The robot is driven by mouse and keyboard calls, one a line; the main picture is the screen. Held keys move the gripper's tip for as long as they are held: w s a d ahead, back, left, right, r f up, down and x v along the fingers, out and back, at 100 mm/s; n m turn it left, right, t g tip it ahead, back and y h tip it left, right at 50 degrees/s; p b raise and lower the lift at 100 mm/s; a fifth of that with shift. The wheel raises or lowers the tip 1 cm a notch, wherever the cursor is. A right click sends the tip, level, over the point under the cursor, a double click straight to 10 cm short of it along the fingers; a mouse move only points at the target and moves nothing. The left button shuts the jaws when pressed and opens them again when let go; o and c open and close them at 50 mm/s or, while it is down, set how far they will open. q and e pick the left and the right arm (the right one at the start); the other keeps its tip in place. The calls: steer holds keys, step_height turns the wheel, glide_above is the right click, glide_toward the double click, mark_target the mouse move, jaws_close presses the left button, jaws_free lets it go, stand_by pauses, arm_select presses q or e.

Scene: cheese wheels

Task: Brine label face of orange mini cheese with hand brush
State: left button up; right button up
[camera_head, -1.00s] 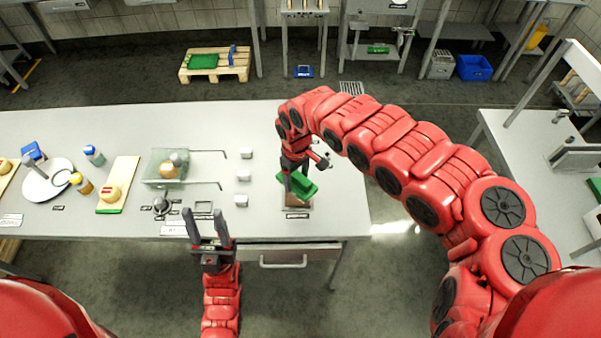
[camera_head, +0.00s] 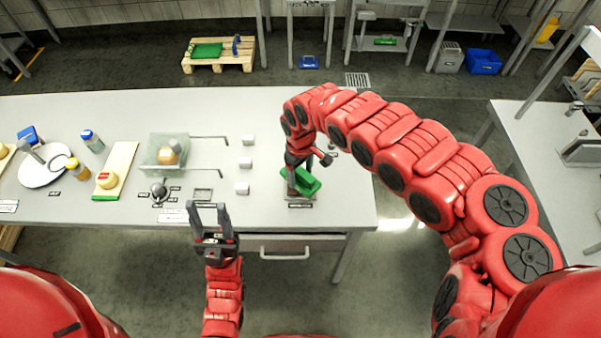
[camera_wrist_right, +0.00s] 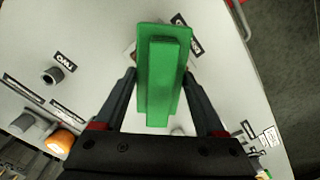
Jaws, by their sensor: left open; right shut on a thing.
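My right gripper (camera_head: 297,178) is shut on the green hand brush (camera_head: 308,181), near the table's right part. In the right wrist view, the brush (camera_wrist_right: 163,75) lies between the two fingers; its bristles are not clearly visible. My left gripper (camera_head: 208,210) is open and empty at the table's front edge. A round orange thing (camera_head: 168,156), likely the orange mini cheese, sits in a clear tray (camera_head: 150,160) left of centre, with something pale at its top. An orange round shape (camera_wrist_right: 62,140) also shows in the right wrist view. Its label face cannot be made out.
A yellow cheese with a red mark (camera_head: 107,179) sits on a board (camera_head: 125,158) at the left. Bottles (camera_head: 92,141), a white plate (camera_head: 40,177), a dark knobbed object (camera_head: 158,190) and small pale blocks (camera_head: 246,163) stand on the table (camera_head: 215,108).

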mark_target(300, 170)
steer(key=shift+f+b, duration=0.35)
steer(key=shift+f, duration=0.15)
stand_by(0.5)
stand_by(0.9)
steer(key=shift+s, duration=0.1)
steer(key=shift+r+p, duration=0.8)
steer(key=shift+p, duration=0.1)
step_height(300, 170, up, 5)
steer(key=p, duration=0.4)
steer(key=shift+r+p, duration=0.2)
steer(key=shift+p, duration=0.15)
